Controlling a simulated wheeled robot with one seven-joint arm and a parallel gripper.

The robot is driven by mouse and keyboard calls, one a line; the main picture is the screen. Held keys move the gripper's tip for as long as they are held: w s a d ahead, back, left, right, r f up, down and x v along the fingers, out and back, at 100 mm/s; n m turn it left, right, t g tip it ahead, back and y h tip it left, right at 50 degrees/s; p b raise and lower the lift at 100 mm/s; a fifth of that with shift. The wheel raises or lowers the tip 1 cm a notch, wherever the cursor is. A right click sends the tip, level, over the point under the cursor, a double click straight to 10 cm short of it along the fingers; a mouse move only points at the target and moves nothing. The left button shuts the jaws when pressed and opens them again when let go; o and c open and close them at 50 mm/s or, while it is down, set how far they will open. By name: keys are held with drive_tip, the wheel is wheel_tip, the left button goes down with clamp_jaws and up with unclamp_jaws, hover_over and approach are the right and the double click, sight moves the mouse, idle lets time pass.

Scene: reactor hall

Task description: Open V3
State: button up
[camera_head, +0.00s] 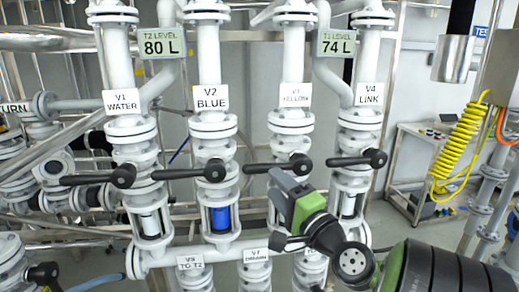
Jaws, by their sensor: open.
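V3 is the third upright valve from the left, under a white label (296,94) whose small print seems to read "YELLOW". Its black lever (268,167) lies roughly level, with its pivot at the right and its free end to the left. My gripper (282,184) is just below this lever and in front of the V3 pipe. It is open and holds nothing that I can see. Whether it touches the lever cannot be told. My gripper and wrist hide the part of the V3 pipe below the lever.
V1 (121,103), V2 (211,98) and V4 (369,94) stand beside V3, their black levers also level and pointing left. Displays read T2 80 L (163,44) and T1 74 L (337,43). Lower valves, including V9 (190,264), sit below. A yellow coiled hose (459,140) hangs right.

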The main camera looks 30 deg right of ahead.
sight(263, 172)
drive_tip(key=w+p, duration=0.1)
drive_tip(key=w, duration=0.1)
drive_tip(key=w+r+p, duration=0.1)
drive_tip(key=w, duration=0.2)
drive_tip(key=w+p, duration=0.1)
drive_tip(key=w, duration=0.1)
drive_tip(key=shift+w+r+p, duration=0.25)
drive_tip(key=shift+w+p, duration=0.15)
clamp_jaws()
drive_tip(key=shift+f, duration=0.1)
